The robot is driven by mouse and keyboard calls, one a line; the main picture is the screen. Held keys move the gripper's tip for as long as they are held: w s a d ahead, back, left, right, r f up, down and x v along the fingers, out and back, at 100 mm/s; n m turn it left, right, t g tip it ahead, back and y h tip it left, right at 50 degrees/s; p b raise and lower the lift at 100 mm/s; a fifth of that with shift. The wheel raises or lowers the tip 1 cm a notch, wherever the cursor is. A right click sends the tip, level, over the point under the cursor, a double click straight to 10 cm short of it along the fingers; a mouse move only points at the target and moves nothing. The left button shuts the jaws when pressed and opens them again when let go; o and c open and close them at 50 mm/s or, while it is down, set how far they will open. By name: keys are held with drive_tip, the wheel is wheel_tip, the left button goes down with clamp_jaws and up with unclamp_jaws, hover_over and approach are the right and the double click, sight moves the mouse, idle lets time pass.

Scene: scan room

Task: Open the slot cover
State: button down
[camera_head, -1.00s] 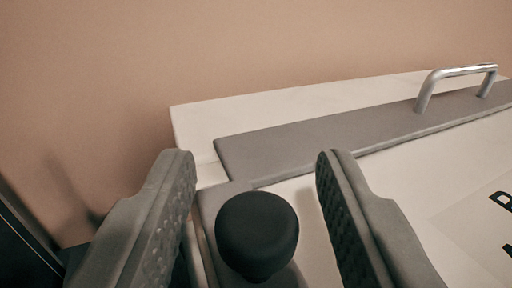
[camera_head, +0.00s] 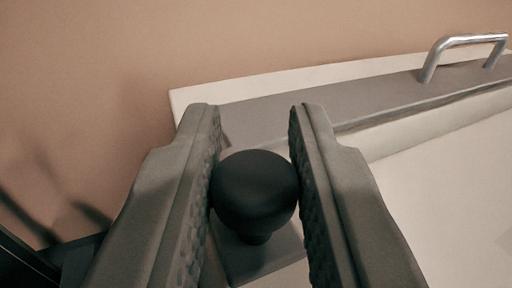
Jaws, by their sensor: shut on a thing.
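The black round knob (camera_head: 255,188) stands on a grey plate (camera_head: 258,258) at the near left corner of a white unit. My gripper (camera_head: 255,150) is shut on the knob, with one textured finger pressed to each side of it. A long grey strip (camera_head: 375,97) with a silver bar handle (camera_head: 462,46) lies along the far edge of the white unit. I cannot tell from this view which of these parts is the slot cover. My fingers hide parts of the plate and the strip's left end.
The white top (camera_head: 445,185) of the unit spreads to the right and is clear. A plain tan wall (camera_head: 150,45) stands behind. A dark edge (camera_head: 25,255) shows at the lower left.

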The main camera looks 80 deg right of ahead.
drive_tip(key=d, duration=0.1)
drive_tip(key=w+d, duration=0.1)
drive_tip(key=d, duration=0.1)
drive_tip(key=shift+w, duration=0.3)
drive_tip(key=c, duration=1.3)
unclamp_jaws()
drive_tip(key=shift+o, duration=0.2)
drive_tip(key=shift+a, duration=0.1)
drive_tip(key=s+a, duration=0.1)
drive_tip(key=a, duration=1.6)
drive_tip(key=shift+s, duration=0.25)
drive_tip(key=shift+a, duration=0.1)
